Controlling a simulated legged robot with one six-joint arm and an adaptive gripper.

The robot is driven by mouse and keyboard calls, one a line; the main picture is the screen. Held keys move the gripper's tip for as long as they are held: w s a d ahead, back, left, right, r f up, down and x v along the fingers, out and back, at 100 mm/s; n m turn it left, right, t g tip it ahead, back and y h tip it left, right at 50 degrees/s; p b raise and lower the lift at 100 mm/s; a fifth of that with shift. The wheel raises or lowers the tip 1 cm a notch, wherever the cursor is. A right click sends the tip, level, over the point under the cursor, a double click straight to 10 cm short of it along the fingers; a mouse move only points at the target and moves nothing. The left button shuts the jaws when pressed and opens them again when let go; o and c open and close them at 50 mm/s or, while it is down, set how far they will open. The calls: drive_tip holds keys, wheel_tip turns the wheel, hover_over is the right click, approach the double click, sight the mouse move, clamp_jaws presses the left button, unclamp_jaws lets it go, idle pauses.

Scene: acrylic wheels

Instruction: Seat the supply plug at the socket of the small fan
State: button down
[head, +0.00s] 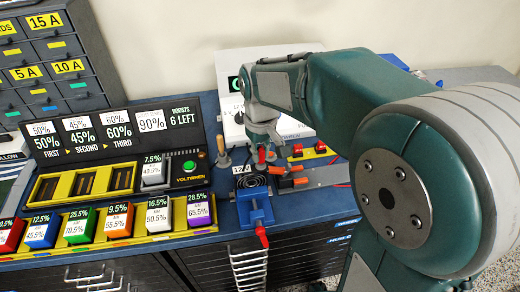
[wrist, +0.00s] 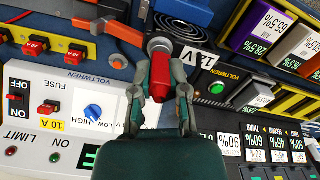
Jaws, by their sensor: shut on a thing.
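My gripper (wrist: 160,92) is shut on the supply plug, a red body (wrist: 160,78) held between the two fingers in the wrist view. The plug's red body (head: 262,155) also shows below my gripper (head: 263,142) in the head view. A round grey part (wrist: 160,45) lies at the plug's far end; I cannot tell whether it belongs to the plug or the socket. The small fan (head: 251,181), dark with rings, sits just below the plug, beside a 12V label. It also shows in the wrist view (wrist: 182,28). The contact at the socket is hidden.
Orange clips (head: 292,169) stand close right of the fan, with red fuses (head: 320,147) behind. A blue vise (head: 255,210) is in front. A white supply box (wrist: 70,135) stands behind. A yellow rack with coloured blocks (head: 118,224) lies left.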

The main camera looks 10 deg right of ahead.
drive_tip(key=shift+f, duration=0.15)
drive_tip(key=c, duration=0.6)
unclamp_jaws()
drive_tip(key=shift+o, duration=0.2)
wheel_tip(320, 180, up, 12)
drive_tip(key=shift+f, duration=0.1)
drive_tip(key=s+d+f+m+t, duration=0.2)
drive_tip(key=s+d, duration=0.1)
drive_tip(key=s, duration=0.5)
drive_tip(key=s+d+f+m+t, duration=0.2)
drive_tip(key=s+d+f+t, duration=0.1)
drive_tip(key=s, duration=0.5)
drive_tip(key=shift+s+t, duration=0.2)
drive_tip(key=shift+t, duration=0.1)
